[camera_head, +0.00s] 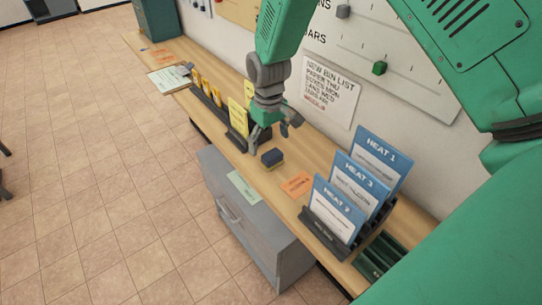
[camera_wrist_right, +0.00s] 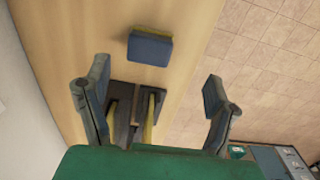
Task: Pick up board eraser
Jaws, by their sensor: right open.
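My right gripper (camera_head: 270,141) is above the shelf, just behind and left of the eraser in the head view. In the right wrist view my right gripper (camera_wrist_right: 150,90) has its fingers wide apart with nothing held between them. My left gripper is not in view.
A dark rack with yellow cards (camera_head: 237,117) stands left of the eraser. An orange note (camera_head: 296,184) and a black holder with blue HEAT folders (camera_head: 332,210) lie to the right. The wall with a bin list sign (camera_head: 328,88) is behind. A grey cabinet (camera_head: 255,222) stands in front.

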